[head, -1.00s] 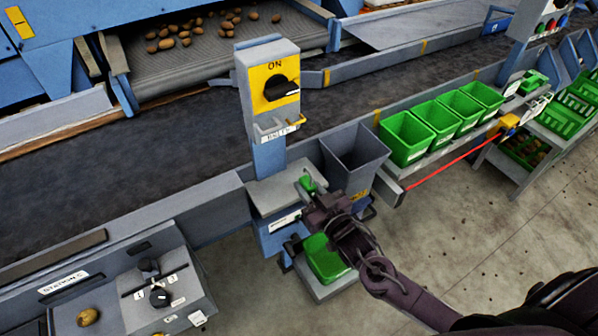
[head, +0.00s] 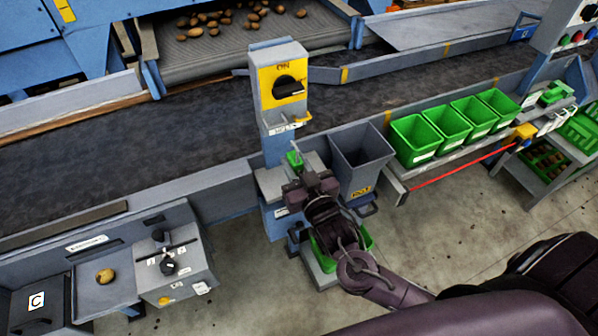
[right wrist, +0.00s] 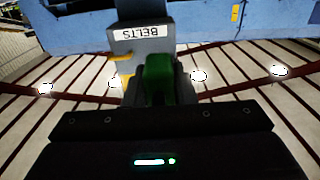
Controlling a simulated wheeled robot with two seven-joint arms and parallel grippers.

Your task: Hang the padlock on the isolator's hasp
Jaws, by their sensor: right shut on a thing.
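The isolator (head: 279,95) is a grey box on a blue post with a yellow ON plate and a black knob (head: 288,87). Its yellow hasp (head: 303,119) sticks out at the lower right, beside a white label; the label reads BELTS in the right wrist view, where the hasp (right wrist: 121,56) shows left of the padlock. My right gripper (head: 303,178) is shut on the green padlock (head: 294,159), below the hasp and apart from it in the head view. The green body (right wrist: 158,80) also shows in the right wrist view; its shackle is hard to make out there. My left gripper is not in view.
A grey bin (head: 360,152) stands just right of my right gripper. A small grey shelf (head: 268,182) is under the isolator post. Several green tubs (head: 415,142) stand farther right. The dark conveyor belt (head: 190,135) runs behind. A switch box (head: 175,265) is at lower left.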

